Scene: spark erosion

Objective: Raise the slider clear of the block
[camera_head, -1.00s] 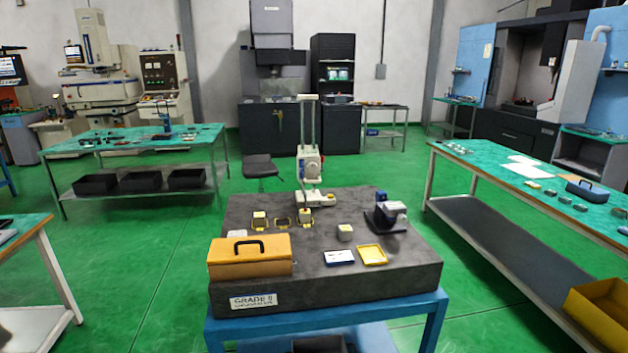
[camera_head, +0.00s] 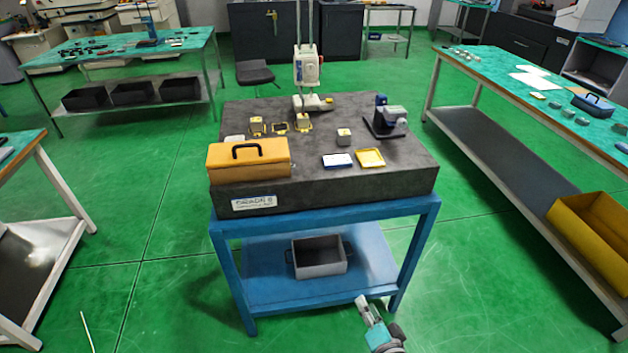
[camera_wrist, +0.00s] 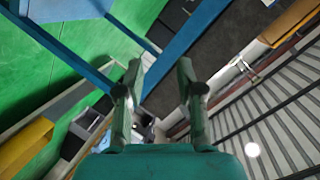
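The height gauge stands at the back of the dark granite plate (camera_head: 330,184). Its slider (camera_head: 307,66) is a pale body with a dial, low on twin upright columns. A small yellowish block (camera_head: 302,122) is in front of the gauge's white base (camera_head: 314,103). I cannot tell whether the slider touches a block. My gripper (camera_head: 362,300) is low in front of the blue stand, far from the slider. In the wrist view its two fingers (camera_wrist: 158,66) are apart with nothing between them.
On the plate are an orange case (camera_head: 248,160), a pale cube (camera_head: 344,136), a dark-based device (camera_head: 388,119), a blue-and-white tray (camera_head: 337,160) and a yellow tray (camera_head: 370,158). A grey bin (camera_head: 319,257) sits on the lower shelf. Green floor lies open around the stand.

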